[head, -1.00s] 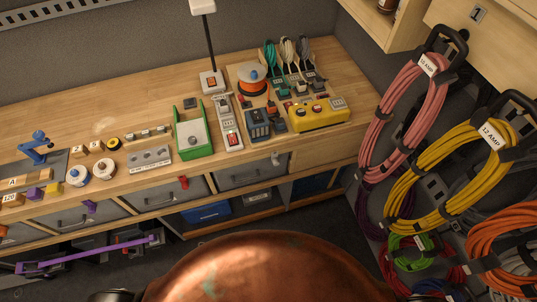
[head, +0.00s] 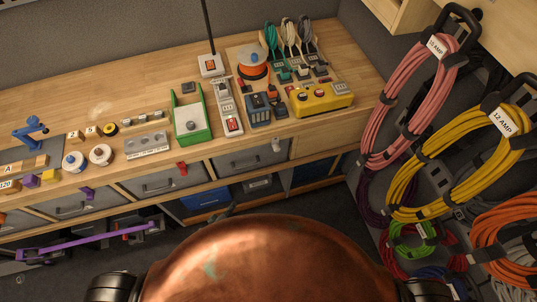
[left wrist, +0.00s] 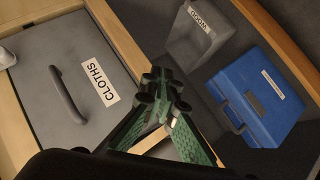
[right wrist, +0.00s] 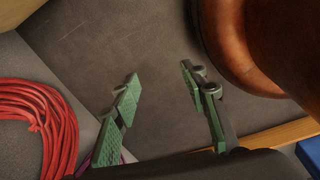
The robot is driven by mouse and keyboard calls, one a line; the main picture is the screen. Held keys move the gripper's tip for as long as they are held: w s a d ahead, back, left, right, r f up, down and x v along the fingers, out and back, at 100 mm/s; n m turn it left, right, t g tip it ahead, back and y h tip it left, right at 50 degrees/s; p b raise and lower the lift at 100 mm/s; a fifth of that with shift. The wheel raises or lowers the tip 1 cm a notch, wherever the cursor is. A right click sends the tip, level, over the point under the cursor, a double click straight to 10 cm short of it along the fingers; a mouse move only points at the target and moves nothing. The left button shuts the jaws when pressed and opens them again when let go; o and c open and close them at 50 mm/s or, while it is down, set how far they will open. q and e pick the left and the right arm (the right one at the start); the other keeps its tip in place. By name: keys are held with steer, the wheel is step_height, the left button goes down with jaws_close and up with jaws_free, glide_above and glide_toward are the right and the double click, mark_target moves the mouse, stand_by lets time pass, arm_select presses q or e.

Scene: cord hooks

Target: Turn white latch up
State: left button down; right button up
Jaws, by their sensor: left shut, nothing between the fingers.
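The white latch (head: 276,145) is a small pale piece at the upper right of a grey drawer front below the bench top. It seems to point down, but it is small. A white piece at the left edge of the left wrist view (left wrist: 6,57) looks like the same latch. My left gripper (head: 228,209) is low in front of the shelf, below and left of the latch and apart from it. Its green-padded fingers (left wrist: 160,82) are together and empty. My right gripper (right wrist: 158,80) is open and empty over the floor, outside the head view.
The drawer labelled CLOTHS (left wrist: 85,75) has a dark handle (left wrist: 67,95). Below it are a blue case (left wrist: 262,98) and a grey bin (left wrist: 198,35). A red latch (head: 182,168) and purple latch (head: 88,192) sit on neighbouring drawers. Cord coils (head: 412,100) hang at right.

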arm_select(q)
steer(key=w+d+r+n+t+h, duration=0.1)
steer(key=w+d+r+n+t, duration=0.15)
steer(key=r, duration=0.45)
steer(key=w+d+r+n+t+h, duration=0.1)
steer(key=w+d+r, duration=0.3)
steer(key=r, duration=0.2)
steer(key=n+h, duration=0.1)
glide_toward(272, 145)
steer(key=shift+t, duration=0.45)
steer(key=w, duration=0.1)
steer(key=w+d+f, duration=0.1)
steer(key=w+d+b, duration=0.1)
steer(key=w, duration=0.1)
steer(key=shift+w+f, duration=0.1)
steer(key=shift+f, duration=0.3)
steer(key=shift+w+d+f, duration=0.1)
steer(key=shift+w+d, duration=0.05)
steer(key=shift+d, duration=0.25)
arm_select(e)
steer(key=shift+s+a+f, duration=0.15)
steer(key=shift+s+f, duration=0.2)
steer(key=shift+s, duration=0.25)
steer(key=shift+s+a+f, duration=0.1)
steer(key=shift+s+f, duration=0.25)
steer(key=shift+s, duration=0.25)
steer(key=shift+a, duration=0.1)
steer(key=shift+f, duration=0.1)
